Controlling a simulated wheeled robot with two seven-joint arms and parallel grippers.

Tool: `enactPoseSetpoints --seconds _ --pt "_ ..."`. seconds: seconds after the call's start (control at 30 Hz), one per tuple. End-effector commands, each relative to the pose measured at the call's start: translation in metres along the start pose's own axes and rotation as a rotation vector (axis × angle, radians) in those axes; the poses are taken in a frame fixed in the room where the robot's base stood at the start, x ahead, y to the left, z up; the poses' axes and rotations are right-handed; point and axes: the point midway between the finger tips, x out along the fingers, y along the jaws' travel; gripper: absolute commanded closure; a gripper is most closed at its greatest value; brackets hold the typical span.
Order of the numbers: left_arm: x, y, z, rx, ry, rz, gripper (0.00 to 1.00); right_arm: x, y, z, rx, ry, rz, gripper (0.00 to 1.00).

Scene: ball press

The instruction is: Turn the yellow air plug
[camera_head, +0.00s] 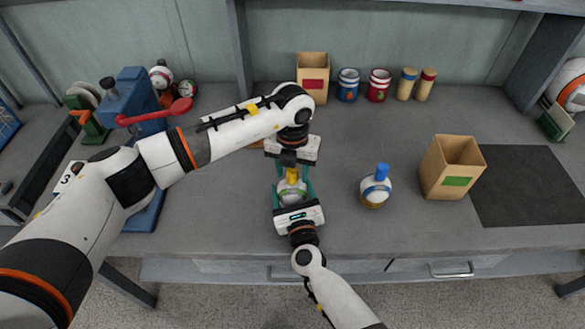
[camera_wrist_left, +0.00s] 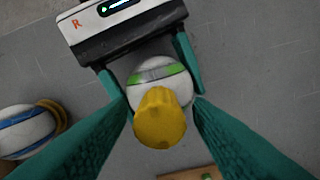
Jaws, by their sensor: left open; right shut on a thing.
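The yellow air plug (camera_head: 292,175) stands on top of a white ball with a green band (camera_head: 291,193). In the left wrist view the plug (camera_wrist_left: 160,118) is large, over the ball (camera_wrist_left: 160,80). My right gripper (camera_head: 293,187) comes from the front edge and is shut on the ball, one teal finger on each side. My left gripper (camera_wrist_left: 162,106) is open above the ball, its fingers on either side of the plug with gaps showing. In the head view its arm and wrist partly cover the plug.
A blue press with a red lever (camera_head: 130,100) is at left. A red-label box (camera_head: 313,80) and several jars stand behind.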

Motion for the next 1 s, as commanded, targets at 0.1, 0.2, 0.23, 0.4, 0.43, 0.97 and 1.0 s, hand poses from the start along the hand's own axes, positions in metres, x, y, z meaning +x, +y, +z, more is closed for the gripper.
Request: enactPoseSetpoints --seconds 0.1,0.2,0.23,0.4,0.43,0.97,1.0 --pt "0.0002 0.0002 0.0 0.0 0.0 0.0 0.54 -0.0001 0.0 0.0002 0.0 0.0 0.0 0.52" --pt "0.0001 0.0002 0.0 0.0 0.0 0.0 0.57 -0.0001 0.0 0.0002 0.0 0.0 0.0 0.52" --pt "0.0 0.0002 0.0 0.0 0.0 0.0 0.62 -0.0001 0.0 0.0002 0.0 0.0 0.0 0.52" --pt "-0.0002 0.0002 -0.0001 0.0 0.0 0.0 0.9 -0.0001 0.0 0.0002 0.0 0.0 0.0 0.52" --pt "-0.0002 0.0002 0.0 0.0 0.0 0.0 0.95 -0.0001 0.0 0.0002 0.0 0.0 0.0 0.52" --pt "-0.0013 0.0003 -0.0005 0.147 0.002 -0.001 0.99 -0.0001 0.0 0.0004 0.0 -0.001 0.0 0.52" --pt "-0.0012 0.0003 -0.0005 0.177 0.002 -0.002 0.99 -0.0001 0.0 0.0004 0.0 -0.001 0.0 0.52"
